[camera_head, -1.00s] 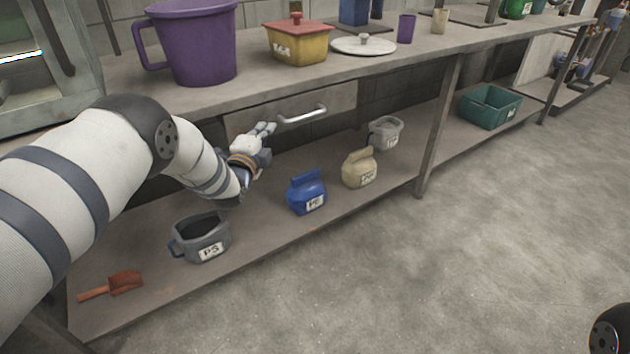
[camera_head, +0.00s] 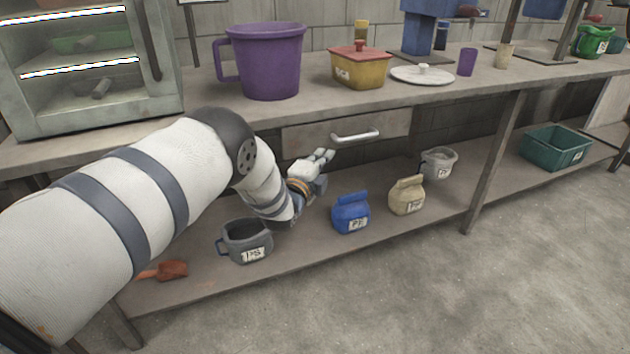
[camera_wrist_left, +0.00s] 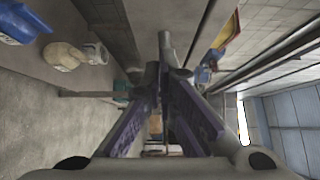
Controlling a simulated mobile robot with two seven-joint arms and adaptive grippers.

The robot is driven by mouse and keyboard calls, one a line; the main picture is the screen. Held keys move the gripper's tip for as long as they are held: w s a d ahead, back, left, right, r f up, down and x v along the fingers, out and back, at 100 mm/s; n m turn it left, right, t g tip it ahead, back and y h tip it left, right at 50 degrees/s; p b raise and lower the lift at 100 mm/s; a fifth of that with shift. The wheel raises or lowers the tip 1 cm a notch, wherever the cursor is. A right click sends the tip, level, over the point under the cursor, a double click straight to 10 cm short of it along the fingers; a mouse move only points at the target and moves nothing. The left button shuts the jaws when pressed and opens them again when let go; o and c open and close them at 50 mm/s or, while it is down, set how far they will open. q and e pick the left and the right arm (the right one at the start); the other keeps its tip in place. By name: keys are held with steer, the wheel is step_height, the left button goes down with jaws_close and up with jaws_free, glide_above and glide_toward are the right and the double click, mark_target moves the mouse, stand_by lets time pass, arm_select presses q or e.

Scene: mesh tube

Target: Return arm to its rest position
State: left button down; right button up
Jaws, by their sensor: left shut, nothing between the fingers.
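My left arm comes in from the left in the head view, bent at the elbow. My left gripper (camera_head: 322,158) is shut and empty in front of the drawer (camera_head: 345,132), close to its left part, below the worktop and above the lower shelf. The drawer looks closed, with a pale bar handle (camera_head: 355,136) to the right of the fingers. In the left wrist view the gripper's fingers (camera_wrist_left: 165,75) come together at the middle with nothing seen between them. My right gripper is not in view.
A purple bucket (camera_head: 270,62) and a yellow box (camera_head: 358,70) stand on the worktop. The floor (camera_head: 520,270) in front is clear.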

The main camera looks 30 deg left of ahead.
arm_select(q)
steer(key=s+d+f+n+g+p, duration=0.25)
steer(key=s+f, duration=0.25)
steer(key=s, duration=0.5)
steer(key=s+d+f+n+g+h+p, duration=0.1)
steer(key=s+f+n+g, duration=0.3)
steer(key=s, duration=0.6)
steer(key=s+d+f+n+g+p, duration=0.1)
steer(key=s+d+f+n+g, duration=0.15)
steer(key=s+f, duration=0.6)
steer(key=s+d+r+n+g+p, duration=0.1)
steer(key=s+r+n+g, duration=0.1)
steer(key=s, duration=1)
steer(key=s+d+r+n+g+p, duration=0.1)
steer(key=s+g, duration=0.4)
steer(key=s, duration=0.6)
steer(key=s+d+r+n+g+h+p, duration=0.1)
steer(key=s+d+r+n+g, duration=0.2)
steer(key=s, duration=0.9)
steer(key=shift+s+n+g, duration=0.3)
steer(key=shift+n+g, duration=0.4)
steer(key=shift+n, duration=0.3)
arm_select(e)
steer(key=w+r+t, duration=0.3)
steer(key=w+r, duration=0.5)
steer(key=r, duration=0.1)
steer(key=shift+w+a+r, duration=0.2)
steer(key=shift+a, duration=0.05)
